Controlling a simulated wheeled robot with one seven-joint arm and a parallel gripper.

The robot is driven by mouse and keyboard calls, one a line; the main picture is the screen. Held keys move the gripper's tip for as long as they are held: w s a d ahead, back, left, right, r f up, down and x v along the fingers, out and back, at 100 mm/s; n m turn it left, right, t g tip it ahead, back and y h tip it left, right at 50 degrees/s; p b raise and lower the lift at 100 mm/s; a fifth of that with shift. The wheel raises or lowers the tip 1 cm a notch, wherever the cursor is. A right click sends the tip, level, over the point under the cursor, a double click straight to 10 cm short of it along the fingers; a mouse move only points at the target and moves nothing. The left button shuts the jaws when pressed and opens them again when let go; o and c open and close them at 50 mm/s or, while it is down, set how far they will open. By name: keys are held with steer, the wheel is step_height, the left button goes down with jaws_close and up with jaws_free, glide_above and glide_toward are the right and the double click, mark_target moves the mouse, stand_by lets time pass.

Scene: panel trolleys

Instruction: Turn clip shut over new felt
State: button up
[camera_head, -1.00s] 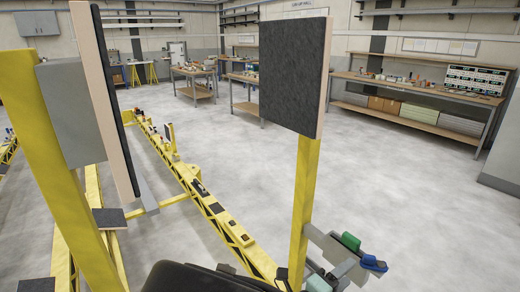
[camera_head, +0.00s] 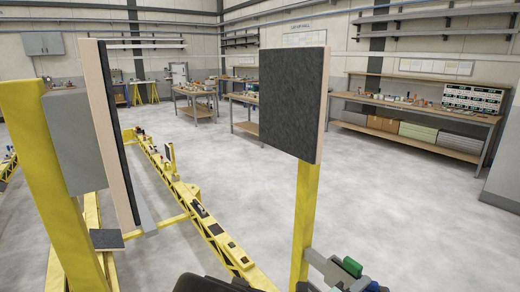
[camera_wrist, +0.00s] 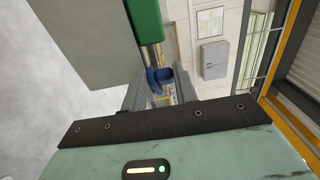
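A square dark felt pad (camera_head: 288,100) on a pale board stands upright on a yellow post at centre right. A second felt-faced board (camera_head: 105,130) stands edge-on at left. Low at right, by the post, a grey bracket carries a green piece (camera_head: 351,267) and a blue piece (camera_head: 373,287), partly cut off by the frame edge. In the wrist view a green block (camera_wrist: 146,20) and a dark blue piece (camera_wrist: 160,80) show. My gripper (camera_wrist: 160,88) has grey fingers apart on both sides of the blue piece; contact cannot be told. Which piece is the clip is unclear.
A long yellow trolley frame (camera_head: 215,232) runs along the floor between the boards. A small dark pad (camera_head: 106,239) lies low at left. Workbenches (camera_head: 420,120) line the back wall. The grey floor (camera_head: 400,210) at right is clear. A grey plate (camera_wrist: 85,40) fills the wrist view's upper left.

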steer(key=shift+w, duration=0.1)
steer(key=shift+w+d, duration=0.2)
steer(key=shift+w, duration=0.1)
steer(key=o, duration=0.9)
steer(key=shift+a+f, duration=0.1)
steer(key=shift+a, duration=0.05)
steer(key=shift+p+v, duration=0.55)
steer(key=shift+v, duration=1.35)
steer(key=shift+s, duration=0.1)
